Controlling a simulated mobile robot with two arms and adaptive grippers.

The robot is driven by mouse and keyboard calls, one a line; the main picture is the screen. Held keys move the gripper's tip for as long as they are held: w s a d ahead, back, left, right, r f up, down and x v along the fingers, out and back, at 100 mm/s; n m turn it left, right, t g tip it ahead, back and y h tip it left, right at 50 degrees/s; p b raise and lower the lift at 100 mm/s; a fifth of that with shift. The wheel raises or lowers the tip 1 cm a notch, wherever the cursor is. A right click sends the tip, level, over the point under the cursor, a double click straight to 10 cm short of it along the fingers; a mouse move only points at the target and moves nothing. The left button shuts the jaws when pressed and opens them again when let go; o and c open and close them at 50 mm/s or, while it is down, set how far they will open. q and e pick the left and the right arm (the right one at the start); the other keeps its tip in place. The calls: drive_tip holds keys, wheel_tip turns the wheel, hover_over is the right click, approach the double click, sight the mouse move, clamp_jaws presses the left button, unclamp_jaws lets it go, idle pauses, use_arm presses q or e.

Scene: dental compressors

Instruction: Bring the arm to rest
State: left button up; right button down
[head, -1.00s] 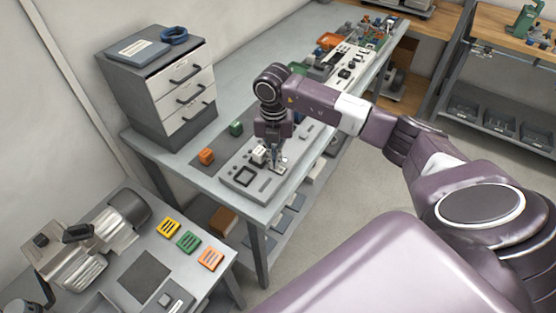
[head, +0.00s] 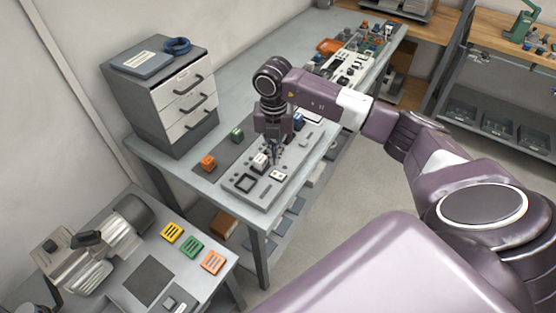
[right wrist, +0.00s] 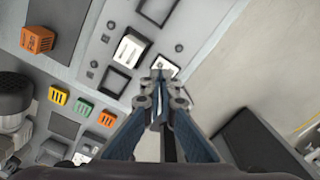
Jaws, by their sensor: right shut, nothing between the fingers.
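My right gripper (head: 275,158) is shut and empty, pointing down over the grey panel (head: 232,183) on the long workbench. In the right wrist view the closed fingertips (right wrist: 160,84) show just in front of a small white part on the panel (right wrist: 165,66). In the head view that white part (head: 278,175) lies low on the panel. A taller white block (head: 260,160) stands beside the gripper on the panel; it also shows in the right wrist view (right wrist: 130,48). My left gripper is out of view.
An orange block (head: 208,162) and a green block (head: 237,134) sit left of the panel. A grey drawer cabinet (head: 165,95) stands at the bench's left end. Yellow, green and orange tiles (head: 191,246) lie on the lower left table.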

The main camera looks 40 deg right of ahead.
drive_tip(key=shift+r+p, duration=0.4)
drive_tip(key=shift+r, duration=0.55)
drive_tip(key=shift+a+f, duration=0.1)
